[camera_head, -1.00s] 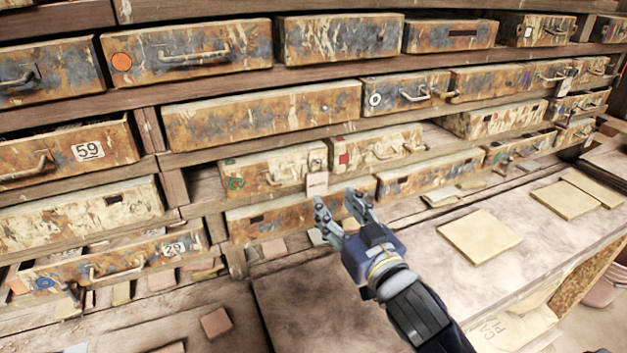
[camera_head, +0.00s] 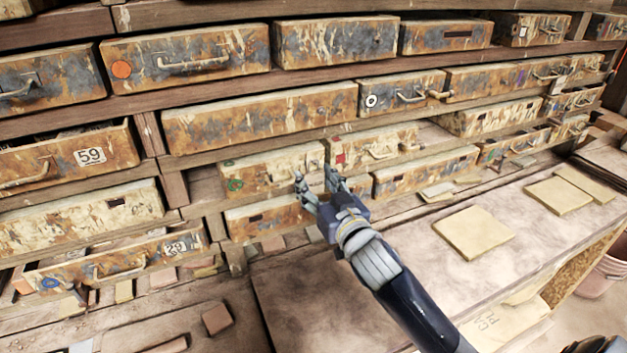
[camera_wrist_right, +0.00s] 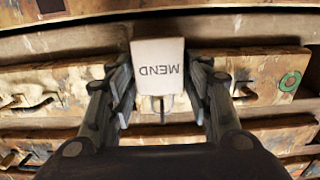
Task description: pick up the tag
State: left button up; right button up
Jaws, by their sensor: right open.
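The tag (camera_wrist_right: 158,66) is a small pale card with the word MEND, upside down in the right wrist view. It hangs at the front of a rusty drawer (camera_head: 262,168), and a thin hook or pin shows just below it in the wrist view. My right gripper (camera_head: 316,180) is open in front of that drawer. Its two fingers stand on either side of the tag, with a finger close to each edge; I cannot tell whether they touch it. In the head view the tag is hard to make out behind the fingers. My left gripper is not in view.
Rows of rusty drawers with handles fill the rack, and one has a green ring mark (camera_wrist_right: 290,81). A wooden bench (camera_head: 400,270) lies below, with a square tan tile (camera_head: 474,232) on it. A pink bucket (camera_head: 607,275) stands at the right edge.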

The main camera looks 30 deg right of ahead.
jog(key=c, duration=0.5)
jog(key=shift+c, duration=0.2)
jog(key=shift+r, duration=0.1)
